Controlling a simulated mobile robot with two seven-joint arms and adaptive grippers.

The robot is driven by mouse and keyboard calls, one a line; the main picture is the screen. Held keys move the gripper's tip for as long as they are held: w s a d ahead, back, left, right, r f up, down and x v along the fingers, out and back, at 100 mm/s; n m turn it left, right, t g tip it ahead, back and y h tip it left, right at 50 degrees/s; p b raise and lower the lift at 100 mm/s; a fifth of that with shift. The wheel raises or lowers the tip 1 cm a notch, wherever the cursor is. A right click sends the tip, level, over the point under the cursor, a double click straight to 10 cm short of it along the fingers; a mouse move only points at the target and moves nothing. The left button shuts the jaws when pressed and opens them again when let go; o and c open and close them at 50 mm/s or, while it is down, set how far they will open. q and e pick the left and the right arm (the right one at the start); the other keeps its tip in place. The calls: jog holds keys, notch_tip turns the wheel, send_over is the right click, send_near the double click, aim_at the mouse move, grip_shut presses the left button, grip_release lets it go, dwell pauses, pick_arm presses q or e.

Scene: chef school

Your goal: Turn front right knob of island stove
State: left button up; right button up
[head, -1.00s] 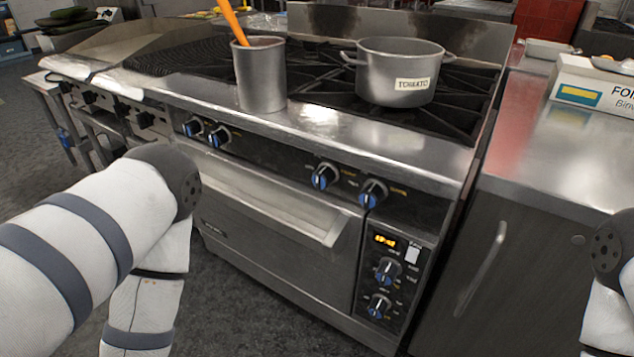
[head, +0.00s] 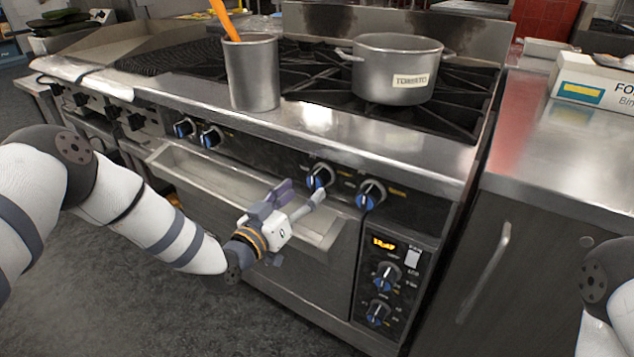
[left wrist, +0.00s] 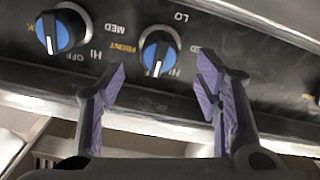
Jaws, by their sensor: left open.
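The island stove (head: 300,130) has a row of blue-and-black knobs on its front. The knob labelled FRONT (head: 319,177) is on the right part of the panel; it also shows in the left wrist view (left wrist: 159,52), where the labels are upside down. A neighbouring knob (head: 370,194) is to its right in the head view and at the upper left in the left wrist view (left wrist: 61,31). My left gripper (head: 301,192) is open and empty just in front of the FRONT knob. In the left wrist view its fingers (left wrist: 160,86) straddle that knob's direction. Contact cannot be told.
A grey pot marked TOMATO (head: 397,70) and a tall pot (head: 252,73) with an orange utensil stand on the stove. The oven door ledge (head: 190,170) juts out below the panel. A steel counter (head: 560,150) with a box (head: 595,82) is at the right.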

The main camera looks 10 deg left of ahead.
aim_at(312, 186)
pick_arm(q)
jog(key=x, duration=0.5)
jog(key=shift+w+d+f+b, duration=0.1)
jog(key=shift+w+f+b, duration=0.05)
jog(key=shift+f+b, duration=0.2)
jog(key=shift+w+d+r, duration=0.15)
jog(key=shift+w+r, duration=0.05)
jog(key=shift+w, duration=0.25)
jog(key=c, duration=1.2)
jog(key=shift+o, duration=0.2)
pick_arm(e)
jog(key=shift+s+f+g, duration=0.3)
jog(key=shift+s+f, duration=0.3)
jog(key=shift+f, duration=0.05)
